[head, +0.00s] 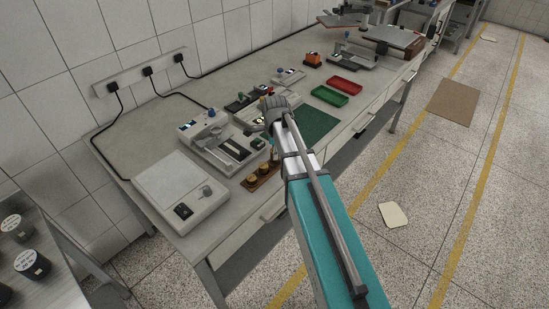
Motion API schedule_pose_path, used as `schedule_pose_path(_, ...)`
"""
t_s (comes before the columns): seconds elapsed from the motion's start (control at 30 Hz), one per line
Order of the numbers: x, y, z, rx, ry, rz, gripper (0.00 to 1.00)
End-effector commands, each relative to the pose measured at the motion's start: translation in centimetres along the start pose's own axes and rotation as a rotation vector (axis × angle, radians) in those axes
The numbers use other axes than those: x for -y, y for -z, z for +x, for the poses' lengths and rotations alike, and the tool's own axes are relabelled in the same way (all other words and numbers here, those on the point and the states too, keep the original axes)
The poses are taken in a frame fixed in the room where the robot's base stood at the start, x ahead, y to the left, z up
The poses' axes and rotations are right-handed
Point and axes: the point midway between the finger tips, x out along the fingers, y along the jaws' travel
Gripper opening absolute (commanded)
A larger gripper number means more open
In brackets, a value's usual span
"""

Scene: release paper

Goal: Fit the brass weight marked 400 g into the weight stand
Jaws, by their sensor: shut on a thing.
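A small brown weight stand (266,178) lies near the front edge of the bench, right of the white scale. Two brass weights show in it, one in the middle (263,169) and one at its near left end (251,179). Their markings are too small to read. My gripper (272,150) points down at the far right end of the stand, mostly hidden behind my wrist. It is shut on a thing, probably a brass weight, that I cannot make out. I cannot tell whether that thing touches the stand.
A white scale (180,190) stands left of the stand, and a grey instrument (222,143) behind it. A green mat (316,124), a green tray (329,96) and a red tray (345,86) lie farther right. Black cylinders (32,263) stand on another table at lower left.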

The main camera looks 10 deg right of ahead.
Motion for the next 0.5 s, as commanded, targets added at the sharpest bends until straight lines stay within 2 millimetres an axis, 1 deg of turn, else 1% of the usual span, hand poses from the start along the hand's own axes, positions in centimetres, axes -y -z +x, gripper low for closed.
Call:
schedule_pose_path(0.03, -0.01, 0.0, 0.8, 0.0, 0.0, 0.0, 0.0)
schedule_pose_path(0.13, -0.01, 0.0, 1.29, 0.0, 0.0, 0.0, 0.0)
schedule_pose_path(0.5, -0.01, 0.03, 1.4, 0.0, 0.0, 0.001, 0.0)
